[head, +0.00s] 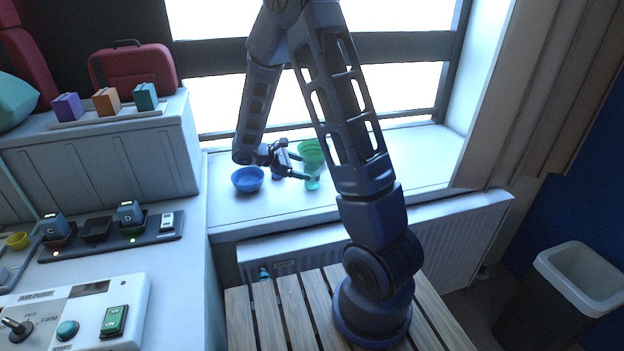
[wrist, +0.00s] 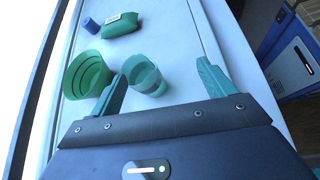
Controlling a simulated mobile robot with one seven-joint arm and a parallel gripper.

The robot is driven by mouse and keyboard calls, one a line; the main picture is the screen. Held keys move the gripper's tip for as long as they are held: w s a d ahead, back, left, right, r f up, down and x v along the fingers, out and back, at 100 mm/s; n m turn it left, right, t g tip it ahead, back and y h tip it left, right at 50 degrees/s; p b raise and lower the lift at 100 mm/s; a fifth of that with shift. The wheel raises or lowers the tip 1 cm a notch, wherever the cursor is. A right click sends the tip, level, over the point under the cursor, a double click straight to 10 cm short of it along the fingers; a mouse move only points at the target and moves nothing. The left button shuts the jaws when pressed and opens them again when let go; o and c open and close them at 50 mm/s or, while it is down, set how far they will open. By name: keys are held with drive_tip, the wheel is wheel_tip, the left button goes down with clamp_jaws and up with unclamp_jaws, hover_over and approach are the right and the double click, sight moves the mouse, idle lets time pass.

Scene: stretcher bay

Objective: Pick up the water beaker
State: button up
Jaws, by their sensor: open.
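The water beaker looks like a clear green cup (wrist: 147,80) in the wrist view. It stands on the white sill between my gripper's (wrist: 163,70) two green fingers, nearer the left one. A gap shows between the cup and the right finger. My gripper is open and holds nothing. In the head view my gripper (head: 298,166) reaches low over the window sill, and the green cup (head: 312,184) shows at its fingers, partly hidden by them. Whether the left finger touches the cup I cannot tell.
A green funnel-shaped bowl (wrist: 84,76) stands close beside the left finger; it also shows in the head view (head: 311,149). A blue bowl (head: 247,179) is left on the sill (head: 405,165). A green pouch (wrist: 120,27) and a blue cylinder (wrist: 91,26) lie farther along. The sill's right part is clear.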

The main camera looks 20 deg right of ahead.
drive_tip(key=w+a+f+n, duration=0.1)
drive_tip(key=f, duration=0.1)
drive_tip(key=a+f+n+t, duration=0.1)
drive_tip(key=f, duration=0.1)
drive_tip(key=w+a+f+n+t+h, duration=0.1)
drive_tip(key=shift+w+a+f, duration=0.25)
drive_tip(key=shift+w+f, duration=0.05)
drive_tip(key=shift+f, duration=0.1)
drive_tip(key=x, duration=0.5)
drive_tip(key=shift+w+d+f, duration=0.1)
drive_tip(key=shift+d, duration=0.2)
drive_tip(key=shift+w+x, duration=0.2)
drive_tip(key=shift+x, duration=1.1)
drive_tip(key=shift+w+x, duration=0.2)
drive_tip(key=shift+x, duration=1.1)
drive_tip(key=c, duration=1.1)
